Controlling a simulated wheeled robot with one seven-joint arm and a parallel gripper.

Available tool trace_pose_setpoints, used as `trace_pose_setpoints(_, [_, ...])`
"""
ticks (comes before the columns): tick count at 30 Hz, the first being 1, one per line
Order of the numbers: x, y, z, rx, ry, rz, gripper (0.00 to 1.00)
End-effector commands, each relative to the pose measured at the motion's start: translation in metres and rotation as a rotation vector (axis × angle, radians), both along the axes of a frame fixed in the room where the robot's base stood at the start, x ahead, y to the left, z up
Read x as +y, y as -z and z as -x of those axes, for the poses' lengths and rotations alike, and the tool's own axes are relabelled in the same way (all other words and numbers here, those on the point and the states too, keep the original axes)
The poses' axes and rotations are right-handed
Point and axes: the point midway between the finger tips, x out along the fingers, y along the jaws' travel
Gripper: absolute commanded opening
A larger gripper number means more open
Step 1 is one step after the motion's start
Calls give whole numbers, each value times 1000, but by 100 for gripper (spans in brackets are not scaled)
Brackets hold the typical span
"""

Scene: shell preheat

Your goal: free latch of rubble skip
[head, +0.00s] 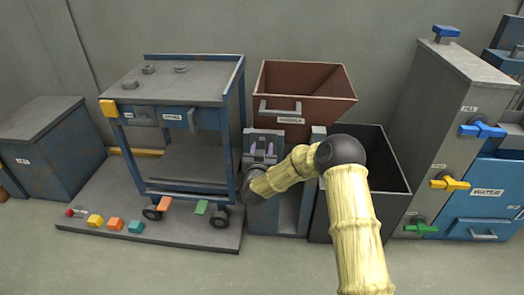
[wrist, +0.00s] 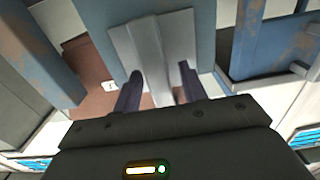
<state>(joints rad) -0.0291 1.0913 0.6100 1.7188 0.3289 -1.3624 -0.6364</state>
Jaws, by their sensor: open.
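The rubble skip (head: 305,80) is a rust-brown open bin at the back centre, with a grey handle (head: 280,108) and a label on its front. My gripper (head: 262,148) is in front of it, low and to the left, with its fingers pointing up and apart. In the wrist view my gripper (wrist: 160,85) is open, with its dark fingers spread in front of a pale grey upright piece (wrist: 158,45). I cannot tell whether they touch it. I cannot clearly make out the latch. A brown surface (wrist: 95,70) shows behind the fingers.
A blue-framed cart (head: 180,90) stands on a grey platform (head: 120,205) close on the left. A dark open bin (head: 395,165) stands at the right, behind my arm. Cabinets with coloured valves (head: 450,183) stand farther right. The floor in front is clear.

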Motion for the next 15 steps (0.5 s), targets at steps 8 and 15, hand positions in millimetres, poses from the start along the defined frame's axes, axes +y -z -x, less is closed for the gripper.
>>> trace_pose_setpoints(8, [0,0,0,0,0,0,24])
trace_pose_setpoints(15, [0,0,0,0,0,-1,0])
